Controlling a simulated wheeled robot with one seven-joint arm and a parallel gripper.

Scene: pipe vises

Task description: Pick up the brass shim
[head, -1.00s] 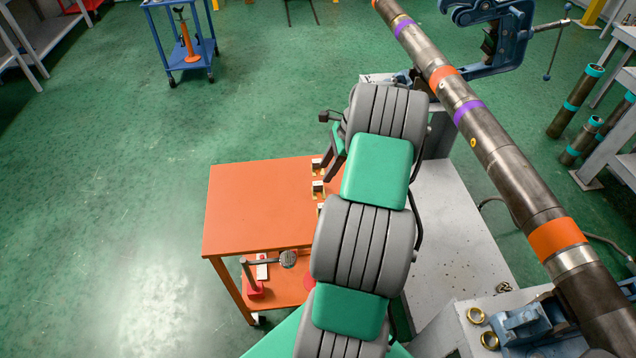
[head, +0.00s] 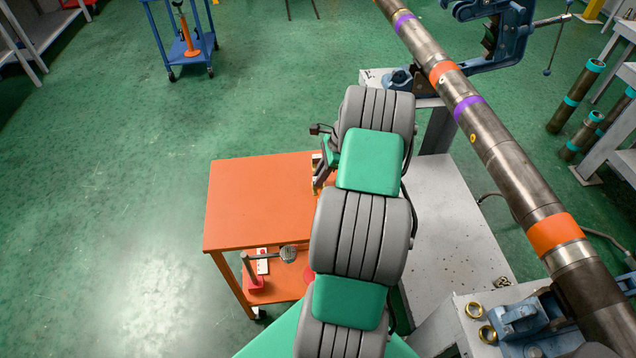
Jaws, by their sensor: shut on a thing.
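The orange cart (head: 262,200) stands left of my arm. Small pale pieces with brass-coloured edges (head: 316,188) sit along its right edge, mostly covered by my arm and gripper. My gripper (head: 320,178) points down at this edge, and only its dark left side shows past my arm. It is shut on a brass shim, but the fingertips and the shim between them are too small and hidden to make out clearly.
A long steel pipe (head: 505,160) with orange and purple bands runs diagonally at the right, over a grey bench. Blue vises (head: 495,40) stand along it. The cart's left top is bare.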

